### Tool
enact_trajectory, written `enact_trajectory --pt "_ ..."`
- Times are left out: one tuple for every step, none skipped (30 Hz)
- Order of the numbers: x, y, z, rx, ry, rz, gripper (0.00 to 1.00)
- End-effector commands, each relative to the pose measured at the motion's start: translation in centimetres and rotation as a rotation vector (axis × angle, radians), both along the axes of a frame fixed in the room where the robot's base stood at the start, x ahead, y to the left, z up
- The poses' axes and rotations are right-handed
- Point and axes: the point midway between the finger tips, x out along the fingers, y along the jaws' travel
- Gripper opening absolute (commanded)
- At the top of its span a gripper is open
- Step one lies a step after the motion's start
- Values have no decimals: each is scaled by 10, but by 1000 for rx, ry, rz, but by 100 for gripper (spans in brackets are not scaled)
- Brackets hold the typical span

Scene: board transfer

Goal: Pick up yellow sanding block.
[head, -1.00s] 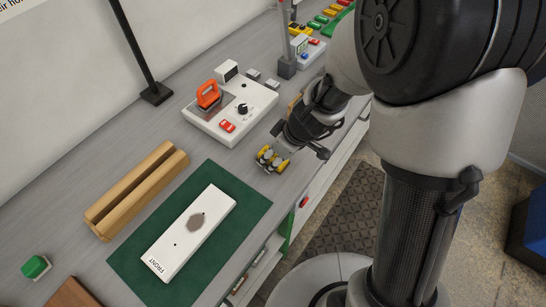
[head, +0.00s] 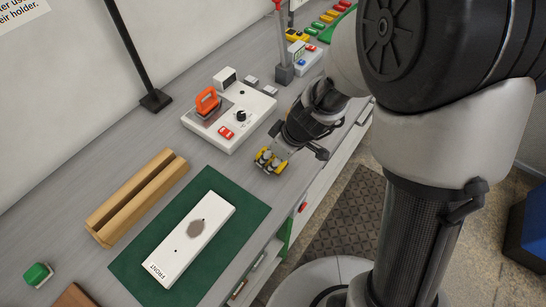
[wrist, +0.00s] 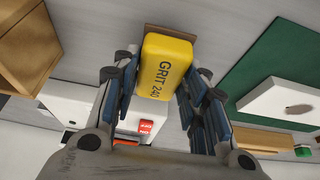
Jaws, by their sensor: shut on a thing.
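The yellow sanding block (wrist: 167,64), marked "GRIT 240", sits between the fingers of my gripper (wrist: 160,85) in the wrist view. The fingers close on its two sides, and a brown edge shows at its far end. In the head view, my gripper (head: 272,157) is low over the grey bench, right of the green mat. Only bits of yellow show between its fingers there, so the block (head: 265,163) is mostly hidden. I cannot tell whether the block touches the bench.
A white board marked "FRONT" (head: 165,262) lies on the green mat (head: 248,212). A slotted wooden holder (head: 110,215) stands left of it. Grey bench between mat and panel is clear.

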Motion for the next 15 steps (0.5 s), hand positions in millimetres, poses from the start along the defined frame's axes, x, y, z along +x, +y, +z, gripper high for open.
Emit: enact_trajectory --pt "1 0 17 1 -5 1 15" --pt "1 0 24 1 -6 2 15" --pt "1 0 35 1 -6 2 15" --pt "1 0 44 0 -6 1 15" --pt "2 0 53 1 -8 1 15" --pt "2 0 65 2 -8 1 15" --pt "2 0 75 1 -8 1 15" --pt "2 0 84 1 -8 1 15" --pt "2 0 96 1 -7 1 15" --pt "1 0 104 0 -8 1 15" --pt "1 0 112 1 -7 1 15" --pt "2 0 122 2 -8 1 15" --pt "1 0 129 0 -7 0 15" --pt "1 0 136 2 -6 1 15" --pt "1 0 143 1 -7 1 15"
